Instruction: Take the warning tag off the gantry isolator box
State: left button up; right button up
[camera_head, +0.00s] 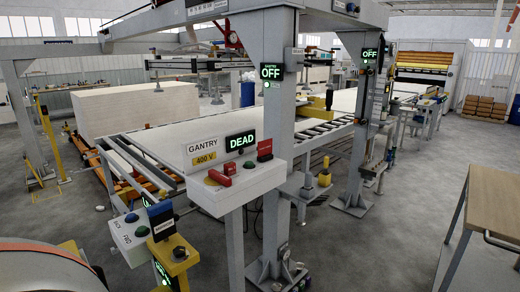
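The gantry isolator box (240,189) is a light grey sloped box on a post at the centre. Its upright signs are a yellow "400 V" plate (205,158) under the word GANTRY and a black sign (240,141) reading DEAD in green. A red handle (219,178) lies on the box front, with a small red piece beside it. A green round button (249,165) sits to their right. A red tag-like piece (265,147) stands at the box's right end; its writing is too small to read. Neither of my grippers is in view.
A grey gantry column (277,110) with a green OFF sign (271,72) rises right behind the box. A push-button box (131,236) and a yellow post (174,254) stand at front left. A wooden table (496,200) is at right. Floor between column and table is clear.

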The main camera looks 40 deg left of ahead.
aim_at(265, 147)
jog(key=i+u, duration=0.5)
jog(key=i+l+u, duration=0.3)
jog(key=i+u, duration=0.15)
jog(key=i, duration=0.15)
jog(key=i+l+u, duration=0.1)
jog(key=i+u, duration=0.15)
jog(key=u, duration=0.15)
jog(key=i+l+u, duration=0.15)
jog(key=u, duration=0.25)
jog(key=i+l+u, duration=0.35)
jog(key=k+j, duration=0.1)
